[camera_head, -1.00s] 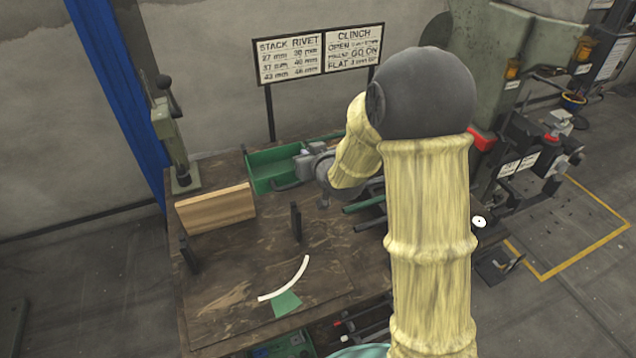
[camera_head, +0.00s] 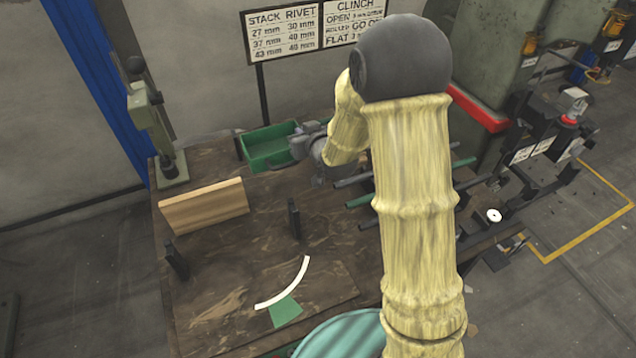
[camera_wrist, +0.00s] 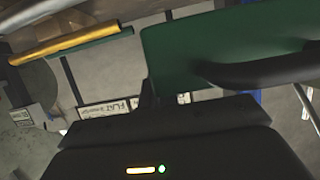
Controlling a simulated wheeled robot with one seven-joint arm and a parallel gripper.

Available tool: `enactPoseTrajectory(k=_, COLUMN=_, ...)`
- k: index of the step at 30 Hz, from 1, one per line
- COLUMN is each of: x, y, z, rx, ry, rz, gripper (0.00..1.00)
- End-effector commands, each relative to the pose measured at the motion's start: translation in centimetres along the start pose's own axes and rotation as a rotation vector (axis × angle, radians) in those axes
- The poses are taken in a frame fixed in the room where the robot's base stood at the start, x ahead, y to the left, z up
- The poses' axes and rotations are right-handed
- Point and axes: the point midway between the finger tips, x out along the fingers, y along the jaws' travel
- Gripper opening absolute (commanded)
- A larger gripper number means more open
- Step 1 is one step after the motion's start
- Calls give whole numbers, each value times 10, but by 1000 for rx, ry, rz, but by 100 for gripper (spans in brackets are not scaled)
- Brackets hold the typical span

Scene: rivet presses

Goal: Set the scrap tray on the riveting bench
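The green scrap tray (camera_head: 268,160) is an open box at the back of the riveting bench (camera_head: 330,240), below the sign. I cannot tell whether it rests on the bench top or is held just above it. My gripper (camera_head: 303,147) is at the tray's right end, partly behind my arm. In the wrist view, a green face of the tray (camera_wrist: 185,50) is very close, with a dark curved bar crossing in front of it. The fingertips and any contact with the tray are not clear, so I cannot tell if the gripper is shut.
A wooden block (camera_head: 203,207) and two dark upright posts stand on the bench's left half. A white arc (camera_head: 285,287) and green patch (camera_head: 285,311) mark the front. Several rods (camera_head: 360,200) lie right of centre. A lever press (camera_head: 150,125) stands back left; the sign (camera_head: 315,30) is behind.

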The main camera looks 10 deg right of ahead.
Motion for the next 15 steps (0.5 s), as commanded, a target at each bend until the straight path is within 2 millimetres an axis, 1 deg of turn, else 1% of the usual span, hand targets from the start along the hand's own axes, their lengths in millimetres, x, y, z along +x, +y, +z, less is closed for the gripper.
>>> enactPoseTrajectory(k=9, x=19, y=0, z=46, rx=1, ry=-2, rz=0, gripper=0)
enactPoseTrajectory(k=12, x=21, y=0, z=51, rx=1, ry=1, rz=1, gripper=0)
enactPoseTrajectory(k=15, x=21, y=2, z=51, rx=2, ry=3, rz=2, gripper=0)
